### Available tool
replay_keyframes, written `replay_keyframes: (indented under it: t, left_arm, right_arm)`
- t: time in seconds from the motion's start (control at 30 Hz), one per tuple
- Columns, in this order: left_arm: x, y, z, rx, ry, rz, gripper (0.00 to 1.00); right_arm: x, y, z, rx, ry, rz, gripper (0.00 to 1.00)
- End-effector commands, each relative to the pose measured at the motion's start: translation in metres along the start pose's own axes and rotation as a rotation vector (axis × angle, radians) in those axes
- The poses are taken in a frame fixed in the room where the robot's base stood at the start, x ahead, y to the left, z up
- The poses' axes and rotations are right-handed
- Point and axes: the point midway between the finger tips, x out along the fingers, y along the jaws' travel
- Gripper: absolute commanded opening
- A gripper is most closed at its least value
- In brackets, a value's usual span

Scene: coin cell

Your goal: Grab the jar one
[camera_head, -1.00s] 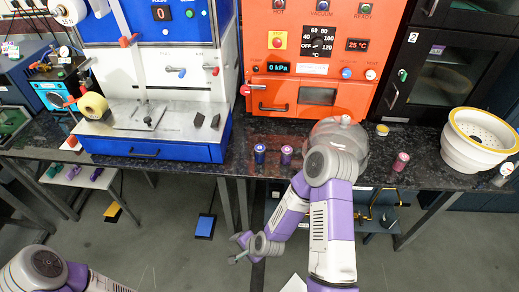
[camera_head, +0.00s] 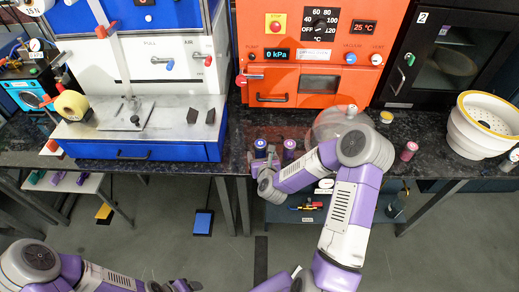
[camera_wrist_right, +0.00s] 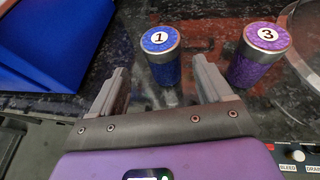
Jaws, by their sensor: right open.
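The jar marked 1 (camera_wrist_right: 162,70) is blue with a silver rim and stands upright on the dark counter. In the head view, jar one (camera_head: 260,146) stands near the counter's front edge. My right gripper (camera_wrist_right: 161,80) is open, with its two fingers pointing at jar one, which stands between and just past the fingertips. Nothing is held. In the head view the right gripper (camera_head: 257,163) is small and partly hidden by its wrist. Part of my left arm shows at the lower left; its gripper is out of the picture.
A purple jar marked 3 (camera_wrist_right: 263,55) stands close to the right of jar one, near my right finger. A clear dome (camera_head: 330,122) is farther right. A blue-based press (camera_head: 140,150) stands left. An orange oven (camera_head: 300,90) stands behind.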

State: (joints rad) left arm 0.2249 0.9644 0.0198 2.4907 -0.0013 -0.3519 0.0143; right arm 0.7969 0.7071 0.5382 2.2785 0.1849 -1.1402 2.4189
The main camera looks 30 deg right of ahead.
Motion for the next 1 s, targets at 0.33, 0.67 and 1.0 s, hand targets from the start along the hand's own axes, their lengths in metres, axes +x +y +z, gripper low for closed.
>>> replay_keyframes:
  t: [0.33,0.67,1.0]
  left_arm:
    - [0.008,-0.003,0.0,0.0,0.0,0.0,0.65]
    - [0.009,-0.003,0.0,0.0,0.0,0.0,0.65]
    - [0.009,-0.003,0.0,0.0,0.0,0.0,0.65]
  right_arm:
    - [0.045,-0.005,-0.001,-0.003,0.001,0.002,0.79]
    - [0.057,-0.005,0.0,-0.004,0.003,0.002,0.79]
    - [0.057,-0.005,0.0,-0.004,0.002,0.002,0.37]
